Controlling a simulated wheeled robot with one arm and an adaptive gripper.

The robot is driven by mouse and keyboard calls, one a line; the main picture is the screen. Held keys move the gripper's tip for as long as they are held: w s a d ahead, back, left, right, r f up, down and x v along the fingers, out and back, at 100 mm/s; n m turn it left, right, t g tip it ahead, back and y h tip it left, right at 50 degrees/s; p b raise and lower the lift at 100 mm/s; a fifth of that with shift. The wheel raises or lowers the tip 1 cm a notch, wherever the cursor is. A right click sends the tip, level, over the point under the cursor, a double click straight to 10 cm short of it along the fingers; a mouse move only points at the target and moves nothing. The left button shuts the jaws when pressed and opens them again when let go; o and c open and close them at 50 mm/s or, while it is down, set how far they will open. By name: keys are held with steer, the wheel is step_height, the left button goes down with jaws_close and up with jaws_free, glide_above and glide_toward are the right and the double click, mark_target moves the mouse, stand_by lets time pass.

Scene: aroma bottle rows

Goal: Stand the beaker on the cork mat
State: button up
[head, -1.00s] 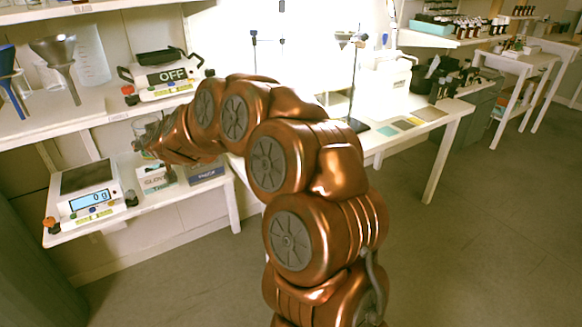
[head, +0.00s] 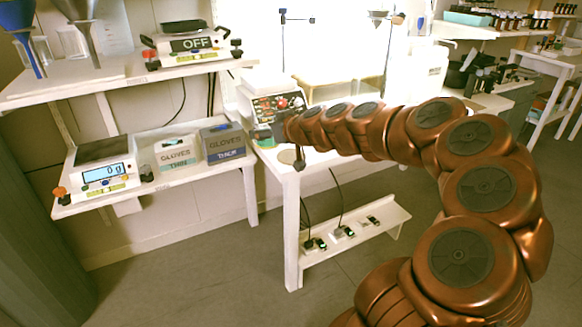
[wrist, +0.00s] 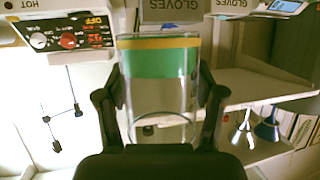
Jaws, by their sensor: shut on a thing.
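My gripper (head: 280,130) is small and partly hidden by my arm in the head view, near the left front corner of the white bench. In the wrist view my gripper (wrist: 160,105) is shut on a clear glass beaker (wrist: 160,112). One black finger is on each side of its wall. A green band and a thin yellow band show at one end of the beaker. A round tan disc (head: 288,157) lies at the bench's left corner; I cannot tell whether it is the cork mat.
A hotplate with a dark, red-knobbed panel (head: 278,105) stands on the bench right behind my gripper. Two glove boxes (head: 222,143) and a scale (head: 101,165) are on the low shelf at left. A rod stand (head: 388,50) rises behind my arm. My arm covers much of the bench.

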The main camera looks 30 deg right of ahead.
steer(key=s+d+f+n+y+b, duration=0.1)
steer(key=s+d+f+b, duration=0.15)
steer(key=s, duration=0.35)
steer(key=s+d+f+n+y+b, duration=0.1)
steer(key=s+d+f+b, duration=0.1)
steer(key=s+d+b, duration=0.3)
steer(key=shift+g, duration=0.3)
steer(key=w+d, duration=0.1)
steer(key=w, duration=0.8)
steer(key=w+d+f, duration=0.1)
steer(key=w, duration=0.3)
steer(key=shift+w+d, duration=0.25)
steer(key=shift+d, duration=0.05)
steer(key=shift+w, duration=0.65)
steer(key=shift+d+f+b, duration=0.1)
steer(key=shift+f+b, duration=0.7)
steer(key=shift+f, duration=0.85)
steer(key=shift+f, duration=0.15)
steer(key=o, duration=1.3)
